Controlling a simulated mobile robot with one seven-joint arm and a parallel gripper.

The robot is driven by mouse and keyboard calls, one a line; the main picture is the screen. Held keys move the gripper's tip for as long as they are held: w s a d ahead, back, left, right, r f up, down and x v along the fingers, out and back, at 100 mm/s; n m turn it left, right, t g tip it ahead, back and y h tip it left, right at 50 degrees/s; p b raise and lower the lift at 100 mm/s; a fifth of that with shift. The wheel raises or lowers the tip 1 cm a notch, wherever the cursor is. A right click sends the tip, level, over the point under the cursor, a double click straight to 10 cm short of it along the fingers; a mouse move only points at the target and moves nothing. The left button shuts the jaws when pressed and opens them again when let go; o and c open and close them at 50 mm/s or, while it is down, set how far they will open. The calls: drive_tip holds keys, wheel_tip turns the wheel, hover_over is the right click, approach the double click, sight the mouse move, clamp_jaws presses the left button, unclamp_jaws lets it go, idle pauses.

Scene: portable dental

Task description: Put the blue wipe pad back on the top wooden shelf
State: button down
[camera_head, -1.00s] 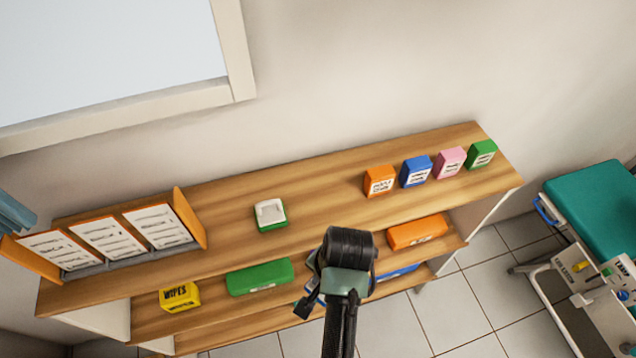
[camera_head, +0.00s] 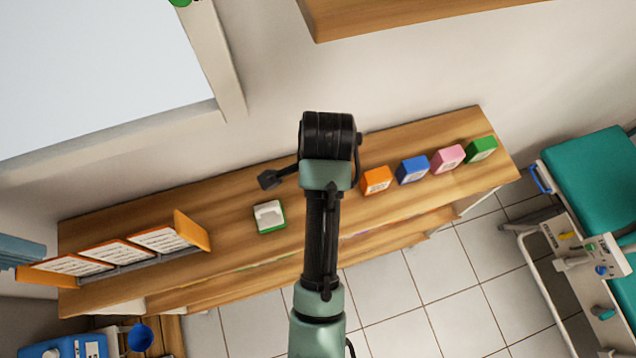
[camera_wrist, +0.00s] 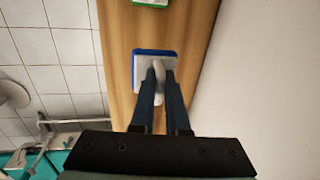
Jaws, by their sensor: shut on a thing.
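The blue wipe pad (camera_wrist: 142,70), with a white top and a pale raised grip, shows in the wrist view. My gripper (camera_wrist: 161,72) is shut on that grip, with the top wooden shelf (camera_wrist: 120,65) behind the pad. I cannot tell whether the pad touches the shelf. In the head view, my arm covers the middle of the top wooden shelf (camera_head: 225,205) and the pad is hidden. A green pad with a white top (camera_head: 269,217) sits on the shelf left of my arm; its edge also shows at the top of the wrist view (camera_wrist: 150,3).
Orange (camera_head: 376,180), blue (camera_head: 413,169), pink (camera_head: 447,158) and green (camera_head: 482,149) boxes stand at the shelf's right end. An orange rack with papers (camera_head: 150,243) stands at the left. A wooden board (camera_head: 420,14) is higher up. A teal chair (camera_head: 595,185) is at right.

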drive_tip(key=shift+s+f+p, duration=0.1)
drive_tip(key=shift+f+p, duration=0.6)
drive_tip(key=shift+f, duration=3.25)
drive_tip(key=c, duration=0.9)
unclamp_jaws()
drive_tip(key=shift+f, duration=0.1)
drive_tip(key=r, duration=0.4)
drive_tip(key=s+r+b, duration=0.1)
drive_tip(key=r, duration=0.3)
drive_tip(key=s+r, duration=0.1)
drive_tip(key=r, duration=0.3)
drive_tip(key=shift+d+b, duration=0.3)
drive_tip(key=shift+d, duration=0.05)
drive_tip(key=shift+s, duration=0.1)
